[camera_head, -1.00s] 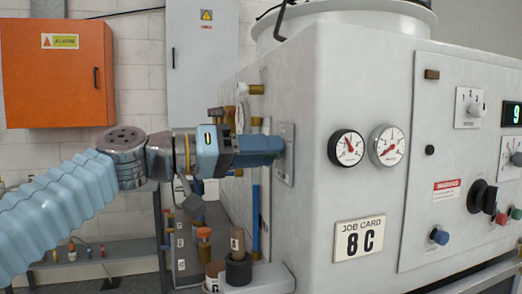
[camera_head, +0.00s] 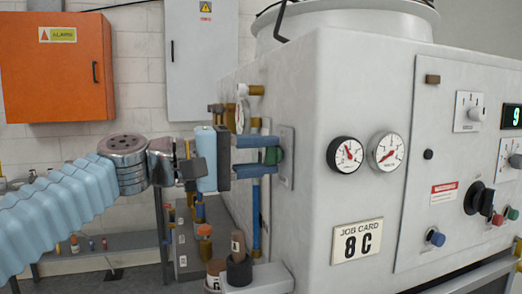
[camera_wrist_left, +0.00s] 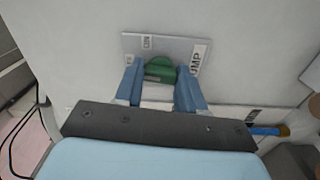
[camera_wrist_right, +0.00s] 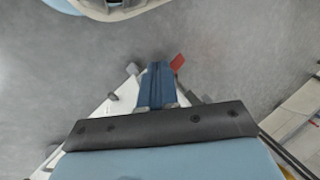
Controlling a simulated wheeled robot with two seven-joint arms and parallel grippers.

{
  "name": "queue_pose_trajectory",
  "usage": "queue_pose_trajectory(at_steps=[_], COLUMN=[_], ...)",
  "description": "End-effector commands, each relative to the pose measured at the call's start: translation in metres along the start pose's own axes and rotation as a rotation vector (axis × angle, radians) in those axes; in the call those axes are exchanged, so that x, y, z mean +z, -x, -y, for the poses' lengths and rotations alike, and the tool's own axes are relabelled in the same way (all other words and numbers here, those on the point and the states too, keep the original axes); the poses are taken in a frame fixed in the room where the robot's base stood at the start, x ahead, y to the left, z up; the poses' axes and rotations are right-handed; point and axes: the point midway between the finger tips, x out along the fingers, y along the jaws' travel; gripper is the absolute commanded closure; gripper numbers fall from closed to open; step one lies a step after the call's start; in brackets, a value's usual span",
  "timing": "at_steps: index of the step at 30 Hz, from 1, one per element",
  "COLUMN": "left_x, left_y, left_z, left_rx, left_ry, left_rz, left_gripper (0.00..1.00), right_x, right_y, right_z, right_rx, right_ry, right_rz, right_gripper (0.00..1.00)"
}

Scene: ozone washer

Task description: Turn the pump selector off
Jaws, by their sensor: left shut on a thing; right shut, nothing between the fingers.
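The pump selector is a green knob (camera_head: 273,156) on a small grey plate (camera_head: 287,150) on the left side of the big white machine. In the left wrist view the green knob (camera_wrist_left: 160,68) sits on its plate (camera_wrist_left: 185,49), which carries a partly covered label reading "UMP". My left gripper (camera_head: 270,156) has its two blue fingers on either side of the knob, shut on it; they also show in the left wrist view (camera_wrist_left: 160,85). My right gripper (camera_wrist_right: 158,85) is shut and empty, pointing at the grey floor in the right wrist view.
Pipes and a blue-handled rod (camera_head: 256,215) stand below the left gripper. An orange cabinet (camera_head: 50,80) hangs behind.

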Motion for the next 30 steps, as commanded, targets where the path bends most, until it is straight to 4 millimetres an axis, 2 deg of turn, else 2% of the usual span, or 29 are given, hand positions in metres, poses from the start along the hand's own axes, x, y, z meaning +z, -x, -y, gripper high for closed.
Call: queue_pose_trajectory(at_steps=[9, 24, 25, 30], left_x=[-0.0011, -0.0012, -0.0012, -0.0008], left_y=[0.0006, 0.0005, 0.0005, 0.0004], left_z=[0.0, 0.0006, 0.0006, 0.0005], left_rx=[0.0, 0.0, 0.0, 0.0], left_ry=[0.103, 0.12, 0.12, 0.119], left_rz=[-0.003, -0.003, -0.003, -0.002], left_gripper=[0.91, 0.91, 0.58, 0.35], right_x=[0.0, 0.0001, 0.0001, 0.0001], right_y=[0.0046, 0.0048, 0.0048, 0.0048], right_z=[0.0021, 0.0021, 0.0021, 0.0021], right_rx=[-0.001, -0.001, -0.001, -0.001], right_ry=[0.001, 0.001, 0.001, 0.001], right_rz=[0.0, 0.001, 0.001, 0.001], right_gripper=[1.0, 1.0, 1.0, 1.0])
